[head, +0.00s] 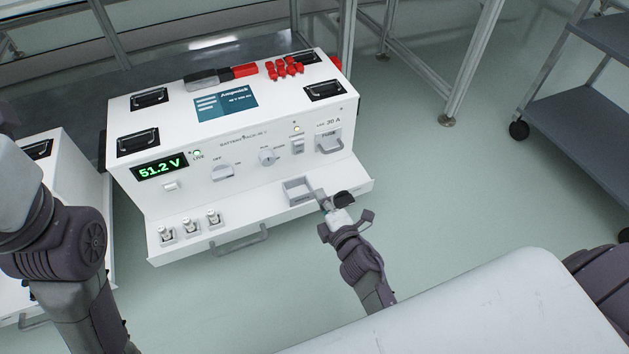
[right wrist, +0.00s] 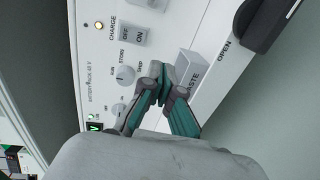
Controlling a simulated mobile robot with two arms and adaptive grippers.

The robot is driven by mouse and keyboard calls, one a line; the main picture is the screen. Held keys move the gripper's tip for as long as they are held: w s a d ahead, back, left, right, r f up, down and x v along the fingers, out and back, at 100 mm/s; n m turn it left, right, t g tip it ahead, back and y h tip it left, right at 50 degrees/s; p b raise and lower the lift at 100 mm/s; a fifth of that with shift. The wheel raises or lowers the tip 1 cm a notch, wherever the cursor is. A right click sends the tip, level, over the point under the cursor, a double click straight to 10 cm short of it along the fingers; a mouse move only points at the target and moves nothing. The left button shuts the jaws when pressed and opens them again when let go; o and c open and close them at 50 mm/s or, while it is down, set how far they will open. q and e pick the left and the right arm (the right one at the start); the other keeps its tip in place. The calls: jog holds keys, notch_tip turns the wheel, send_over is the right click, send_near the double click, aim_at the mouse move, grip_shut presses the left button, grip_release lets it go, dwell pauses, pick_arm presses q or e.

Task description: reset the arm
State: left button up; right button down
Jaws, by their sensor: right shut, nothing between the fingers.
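My right gripper (head: 322,200) is over the front ledge of a white battery pack (head: 230,130), close to the right side of a small grey waste box (head: 297,190). In the right wrist view the right gripper (right wrist: 162,75) has its fingertips together with nothing between them, and the waste box (right wrist: 190,68) shows just beyond. I cannot tell whether they touch. My left arm stands at the left edge of the head view; its gripper is out of the picture.
The pack's display (head: 160,167) reads 51.2 V. Several small fuse-like parts (head: 190,226) stand on the ledge. A fuse holder (head: 330,142) is on the front face. A black handle (right wrist: 268,22) lies beside the word OPEN. A grey cart (head: 590,85) stands right; floor between is clear.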

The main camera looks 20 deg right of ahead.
jog(key=shift+s, duration=0.75)
jog(key=shift+f, duration=0.1)
